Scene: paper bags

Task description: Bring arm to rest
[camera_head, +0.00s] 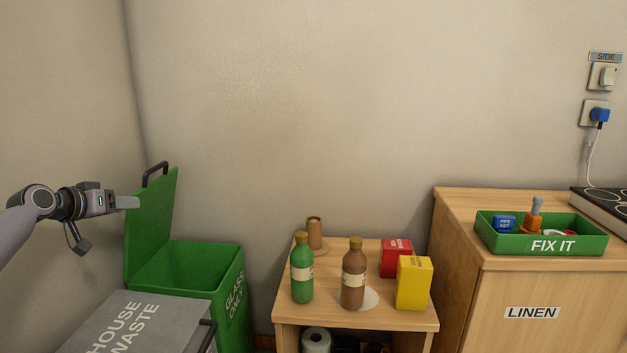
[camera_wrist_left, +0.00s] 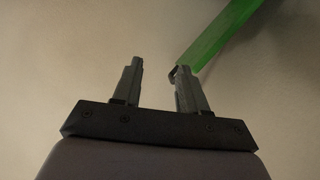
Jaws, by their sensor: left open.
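My left arm comes in from the left in the head view, and its gripper (camera_head: 130,202) is raised at the upper left, close to the raised lid (camera_head: 152,230) of the green bin. In the left wrist view the two fingers of the left gripper (camera_wrist_left: 157,80) stand apart with nothing between them. The green lid edge (camera_wrist_left: 218,33) shows just beyond the right finger there. I cannot tell whether the finger touches the lid. My right gripper is in neither view.
The open green glass bin (camera_head: 225,290) stands behind a grey house-waste bin (camera_head: 150,320). A small wooden table (camera_head: 290,315) holds a green bottle (camera_head: 302,275), a brown bottle (camera_head: 353,278) and boxes. A wooden cabinet (camera_head: 480,300) bears a green tray (camera_head: 590,245).

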